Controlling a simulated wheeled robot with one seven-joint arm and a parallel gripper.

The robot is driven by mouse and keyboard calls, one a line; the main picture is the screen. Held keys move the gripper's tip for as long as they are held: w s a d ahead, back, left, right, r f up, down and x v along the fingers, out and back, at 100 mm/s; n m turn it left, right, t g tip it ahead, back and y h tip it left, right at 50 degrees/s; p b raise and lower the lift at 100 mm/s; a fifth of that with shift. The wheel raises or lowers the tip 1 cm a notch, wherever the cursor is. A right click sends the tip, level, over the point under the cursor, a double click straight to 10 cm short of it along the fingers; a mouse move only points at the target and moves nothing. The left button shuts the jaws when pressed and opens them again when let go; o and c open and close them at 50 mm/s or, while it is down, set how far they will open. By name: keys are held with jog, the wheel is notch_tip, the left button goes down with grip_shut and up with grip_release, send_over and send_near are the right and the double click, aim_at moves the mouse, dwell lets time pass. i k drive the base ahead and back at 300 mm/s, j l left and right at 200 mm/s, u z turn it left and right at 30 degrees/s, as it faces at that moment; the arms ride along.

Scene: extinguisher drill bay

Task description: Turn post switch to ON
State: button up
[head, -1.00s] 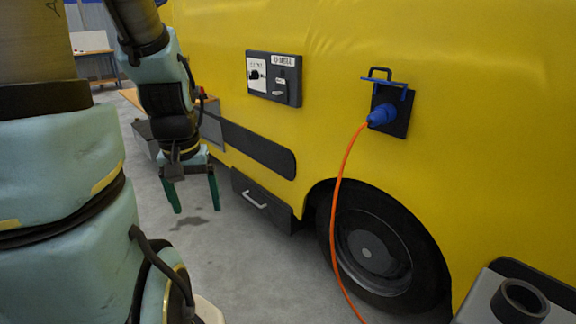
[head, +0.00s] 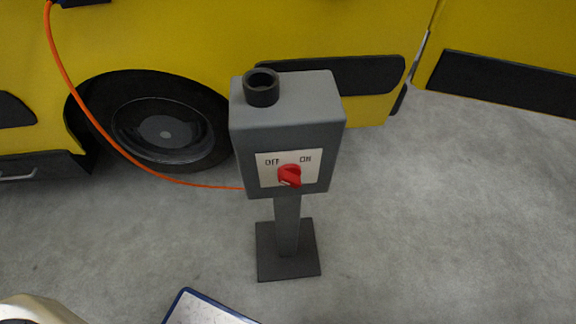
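The grey switch post (head: 287,222) stands upright on a dark square base plate in the middle of the head view. Its box has a pale label plate (head: 265,176) on the front, with OFF at the left and ON at the right. A red rotary knob (head: 290,175) sits below and between the two words. Which word the knob points to is too small to tell. A black round socket (head: 261,88) sits on top of the box. My gripper is not in view, and nothing touches the knob.
An orange cable (head: 112,141) runs from the upper left down behind the box's left side. The yellow vehicle (head: 270,28) with its black wheel (head: 160,125) stands behind the post. A blue-edged white panel (head: 205,310) shows at the bottom. Grey floor lies clear at right.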

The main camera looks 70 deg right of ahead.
aim_at(289, 175)
jog(key=i+j, duration=0.2)
jog(key=i, duration=0.25)
jog(key=i+j, duration=0.2)
jog(key=i, duration=0.3)
jog(key=i+z, duration=0.15)
jog(key=z, duration=2.75)
